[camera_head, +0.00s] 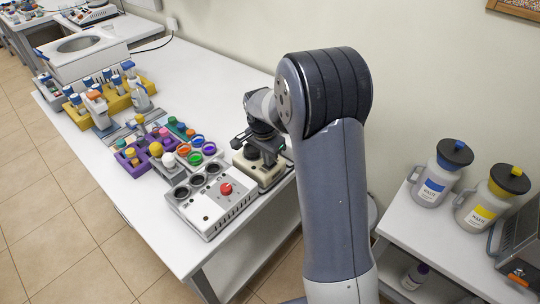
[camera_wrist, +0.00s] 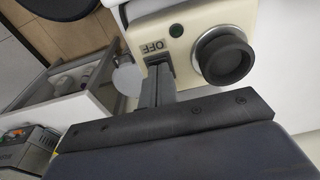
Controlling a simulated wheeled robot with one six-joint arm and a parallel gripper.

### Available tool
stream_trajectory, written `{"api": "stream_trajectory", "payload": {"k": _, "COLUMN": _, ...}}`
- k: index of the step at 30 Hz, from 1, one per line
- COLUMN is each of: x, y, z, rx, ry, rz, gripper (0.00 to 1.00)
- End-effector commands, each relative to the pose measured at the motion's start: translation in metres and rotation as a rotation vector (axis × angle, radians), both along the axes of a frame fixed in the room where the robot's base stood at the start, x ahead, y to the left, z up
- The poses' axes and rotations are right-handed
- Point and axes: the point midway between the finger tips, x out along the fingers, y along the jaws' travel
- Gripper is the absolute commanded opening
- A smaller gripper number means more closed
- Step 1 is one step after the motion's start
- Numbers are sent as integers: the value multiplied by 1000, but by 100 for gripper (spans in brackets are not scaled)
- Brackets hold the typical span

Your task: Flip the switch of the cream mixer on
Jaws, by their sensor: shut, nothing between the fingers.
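The cream mixer (camera_head: 262,172) stands at the right end of the white table, just behind the grey block with a red knob. In the wrist view, the mixer's cream face (camera_wrist: 195,28) shows an OFF label (camera_wrist: 153,47), a small green button or light (camera_wrist: 176,30) and a round black knob-like part (camera_wrist: 224,57). My gripper (camera_wrist: 158,72) is shut and empty. Its fingertips are right by the face, just below the OFF label; I cannot tell whether they touch. The switch is not clearly visible, perhaps hidden by the fingers. In the head view, my gripper (camera_head: 248,138) is over the mixer, partly hidden by my arm.
The grey block with a red knob (camera_head: 226,188) stands close in front of the mixer. Colored cups (camera_head: 195,157), a purple rack (camera_head: 128,165) and a yellow rack (camera_head: 117,103) lie farther left. Jugs (camera_head: 435,187) stand on a side table at right.

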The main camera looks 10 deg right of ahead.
Motion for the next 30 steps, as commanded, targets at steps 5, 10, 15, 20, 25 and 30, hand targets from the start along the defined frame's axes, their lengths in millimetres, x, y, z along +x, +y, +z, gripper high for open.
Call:
{"api": "stream_trajectory", "payload": {"k": 5, "x": 0, "y": 0, "z": 1, "rx": 0, "ry": -3, "rz": 0, "gripper": 0}}
{"api": "stream_trajectory", "payload": {"k": 10, "x": 1, "y": -1, "z": 7, "rx": 0, "ry": -4, "rz": -1, "gripper": 0}}
{"api": "stream_trajectory", "payload": {"k": 15, "x": -1, "y": -1, "z": 30, "rx": 1, "ry": -3, "rz": -1, "gripper": 0}}
{"api": "stream_trajectory", "payload": {"k": 20, "x": -2, "y": 9, "z": 58, "rx": -1, "ry": -8, "rz": 0, "gripper": 0}}
{"api": "stream_trajectory", "payload": {"k": 25, "x": -6, "y": 8, "z": 98, "rx": 3, "ry": -9, "rz": 0, "gripper": 0}}
{"api": "stream_trajectory", "payload": {"k": 30, "x": -8, "y": 13, "z": 125, "rx": -1, "ry": -4, "rz": 0, "gripper": 0}}
